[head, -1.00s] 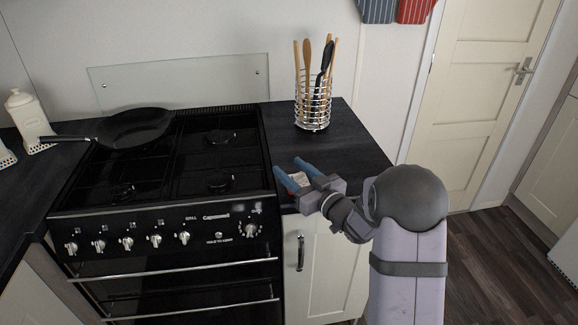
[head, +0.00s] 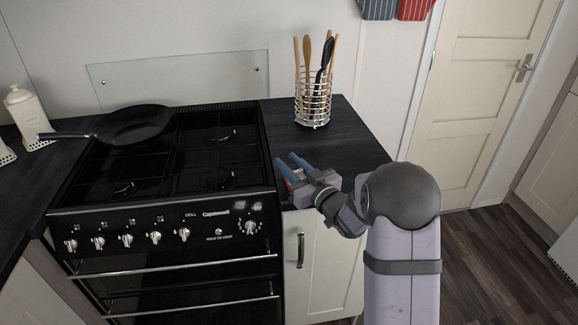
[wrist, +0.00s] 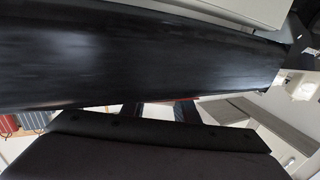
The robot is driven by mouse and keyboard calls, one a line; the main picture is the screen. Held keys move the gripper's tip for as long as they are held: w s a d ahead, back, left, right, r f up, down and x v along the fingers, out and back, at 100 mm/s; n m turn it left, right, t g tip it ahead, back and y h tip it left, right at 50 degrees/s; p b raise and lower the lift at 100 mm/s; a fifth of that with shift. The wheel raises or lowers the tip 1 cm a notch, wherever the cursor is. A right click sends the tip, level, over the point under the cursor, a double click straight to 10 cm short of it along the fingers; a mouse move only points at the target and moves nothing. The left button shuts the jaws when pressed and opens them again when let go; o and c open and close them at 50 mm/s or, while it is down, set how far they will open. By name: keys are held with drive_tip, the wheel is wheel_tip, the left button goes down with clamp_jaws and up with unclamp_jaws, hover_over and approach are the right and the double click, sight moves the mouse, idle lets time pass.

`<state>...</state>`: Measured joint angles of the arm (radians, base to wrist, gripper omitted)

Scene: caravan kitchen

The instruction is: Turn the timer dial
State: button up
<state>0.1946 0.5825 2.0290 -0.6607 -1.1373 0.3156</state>
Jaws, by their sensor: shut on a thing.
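A small white and red thing (head: 293,178), which looks like the timer, sits at the front left of the dark worktop to the right of the cooker. My gripper (head: 291,164) has its two blue fingers around it, shut on it. The fingers and palm hide most of it, and its dial cannot be made out. In the wrist view, only a thin red sliver (wrist: 196,98) shows near the gripper's dark body, and the fingertips cannot be made out clearly.
The black cooker (head: 160,215) with its row of knobs stands just left of my gripper. A frying pan (head: 132,126) rests on its hob. A wire utensil holder (head: 313,108) stands at the back of the worktop (head: 350,150). The worktop between is clear.

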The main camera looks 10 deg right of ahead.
sight(299, 172)
drive_tip(key=o, duration=1.1)
drive_tip(key=shift+c, duration=0.2)
drive_tip(key=shift+b+v, duration=0.6)
drive_tip(key=shift+v, duration=3.1)
drive_tip(key=shift+r, duration=0.1)
